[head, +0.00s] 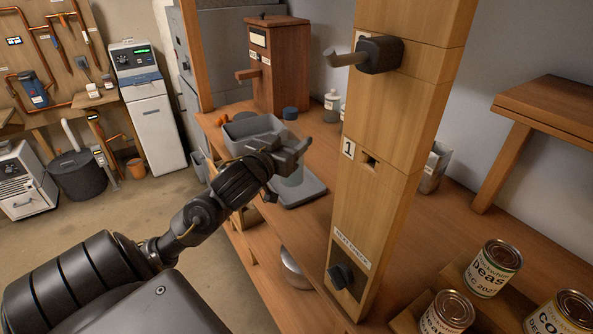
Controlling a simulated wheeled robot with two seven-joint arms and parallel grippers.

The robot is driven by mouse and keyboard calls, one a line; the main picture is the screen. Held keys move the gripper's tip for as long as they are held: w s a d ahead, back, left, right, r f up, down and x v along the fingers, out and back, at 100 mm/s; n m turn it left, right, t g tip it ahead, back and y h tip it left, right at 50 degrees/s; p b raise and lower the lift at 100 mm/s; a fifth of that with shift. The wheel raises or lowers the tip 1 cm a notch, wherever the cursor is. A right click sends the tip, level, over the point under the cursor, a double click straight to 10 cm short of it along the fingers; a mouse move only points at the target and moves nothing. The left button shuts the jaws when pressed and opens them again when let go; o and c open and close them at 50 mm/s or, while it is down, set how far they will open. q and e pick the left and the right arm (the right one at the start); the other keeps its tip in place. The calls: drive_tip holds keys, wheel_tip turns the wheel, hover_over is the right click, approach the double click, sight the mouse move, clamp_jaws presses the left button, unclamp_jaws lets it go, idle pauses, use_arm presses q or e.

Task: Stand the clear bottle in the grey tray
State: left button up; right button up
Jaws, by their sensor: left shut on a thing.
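My left gripper (298,150) reaches in over the bench and is shut on a pale, see-through thing, which looks like the clear bottle (290,177). The fingers and wrist hide much of the bottle, and its lower part shows below them. The grey tray (308,192) lies flat on the bench directly below and behind the bottle in the picture. I cannot tell whether the bottle's base touches the tray. My right gripper is not in view.
A grey bin (240,131) stands just left of the gripper. Another bottle (332,106) stands farther back, near a wooden box (284,65). A thick wooden post (385,150) with a protruding tap-like handle (375,54) rises close on the right. Several cans (492,268) are at front right.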

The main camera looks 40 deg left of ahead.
use_arm(q)
drive_tip(key=w+a+f+p, duration=0.2)
drive_tip(key=w+a+f, duration=0.3)
drive_tip(key=w+f, duration=0.3)
wheel_tip(320, 180, down, 3)
drive_tip(key=shift+w+a, duration=0.2)
drive_tip(key=shift+a, duration=0.2)
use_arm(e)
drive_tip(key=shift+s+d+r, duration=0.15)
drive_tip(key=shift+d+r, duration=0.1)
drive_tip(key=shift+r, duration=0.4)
use_arm(q)
drive_tip(key=o, duration=0.9)
drive_tip(key=shift+f, duration=0.25)
drive_tip(key=o, duration=0.4)
drive_tip(key=shift+r, duration=0.1)
drive_tip(key=shift+o, duration=0.2)
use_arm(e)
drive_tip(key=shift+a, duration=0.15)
